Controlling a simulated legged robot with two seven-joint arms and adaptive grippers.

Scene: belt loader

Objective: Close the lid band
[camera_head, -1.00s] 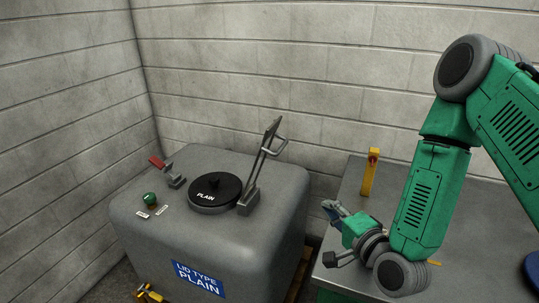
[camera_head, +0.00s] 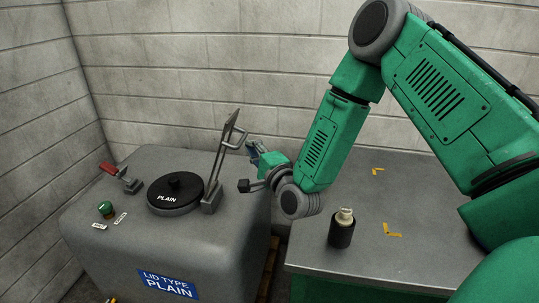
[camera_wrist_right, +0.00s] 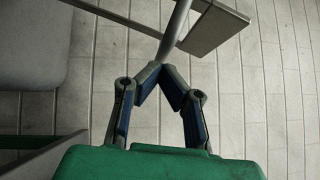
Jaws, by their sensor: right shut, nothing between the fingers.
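The black round lid (camera_head: 160,197) marked PLAIN lies on the grey tank (camera_head: 110,235), with a grey band around its edge. The band's lever (camera_head: 224,150), a flat plate with a bent bar, stands up steeply from a bracket (camera_head: 211,199) at the lid's right. My right gripper (camera_head: 254,151) is just right of the lever, shut and empty. In the right wrist view its fingertips (camera_wrist_right: 160,72) meet in a peak below a metal bar (camera_wrist_right: 174,32) and flat plate (camera_wrist_right: 213,27). I cannot tell whether they touch the bar. My left gripper is out of view.
A red-handled clamp (camera_head: 120,177) and green button (camera_head: 105,208) are left of the lid. Block walls (camera_head: 200,60) stand behind. A metal table (camera_head: 400,260) at right holds a black cylinder (camera_head: 342,232) with a cream top. A gap separates tank and table.

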